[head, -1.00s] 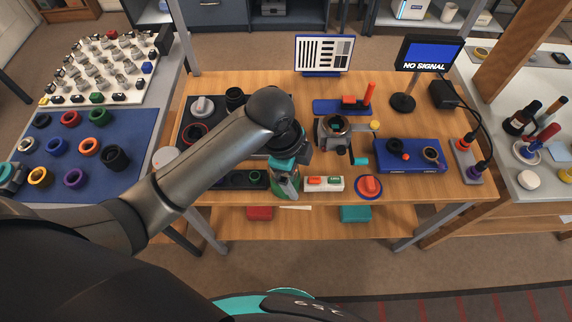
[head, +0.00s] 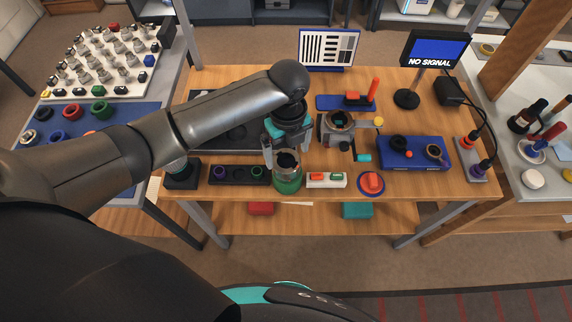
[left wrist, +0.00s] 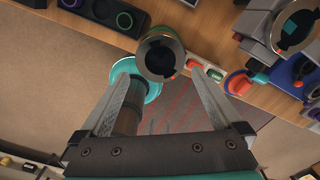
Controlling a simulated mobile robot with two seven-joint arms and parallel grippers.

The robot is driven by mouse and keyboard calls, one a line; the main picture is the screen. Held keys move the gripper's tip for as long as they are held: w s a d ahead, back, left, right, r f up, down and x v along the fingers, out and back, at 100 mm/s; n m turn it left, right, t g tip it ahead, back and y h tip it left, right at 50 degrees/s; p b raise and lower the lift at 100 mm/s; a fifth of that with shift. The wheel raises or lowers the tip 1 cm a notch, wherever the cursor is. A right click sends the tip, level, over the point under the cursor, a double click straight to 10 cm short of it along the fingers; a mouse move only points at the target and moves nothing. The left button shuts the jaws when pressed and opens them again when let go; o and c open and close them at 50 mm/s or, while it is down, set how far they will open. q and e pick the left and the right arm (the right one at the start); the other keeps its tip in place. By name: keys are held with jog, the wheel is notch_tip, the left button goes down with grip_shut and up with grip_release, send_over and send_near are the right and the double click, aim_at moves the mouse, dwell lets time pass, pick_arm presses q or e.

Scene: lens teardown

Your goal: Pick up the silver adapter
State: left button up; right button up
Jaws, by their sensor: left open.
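My left gripper (head: 287,153) is open and empty, with its fingers spread just above the green jar (head: 287,182) at the bench's front edge. In the left wrist view the jar's round mouth (left wrist: 160,58) lies close ahead of the open fingertips (left wrist: 160,76). The mouth has a grey metallic rim and a dark inside. Several small silver pieces (head: 103,75) stand on a white board on the left table. I cannot tell which silver piece is the adapter. My left arm hides much of the black tray. My right gripper is not in view.
Right of the jar are a white block with orange and green buttons (head: 326,180), a red knob on a blue disc (head: 371,182) and a grey clamp (head: 337,124). A black holder (head: 238,175) stands left of it. A blue case (head: 412,157) lies further right.

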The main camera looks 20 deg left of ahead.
aim_at(287, 165)
pick_arm(q)
jog(key=shift+f+b, duration=0.35)
jog(key=shift+f, duration=3.05)
jog(key=shift+c, duration=0.4)
jog(key=shift+w+r, duration=0.1)
jog(key=c, duration=1.1)
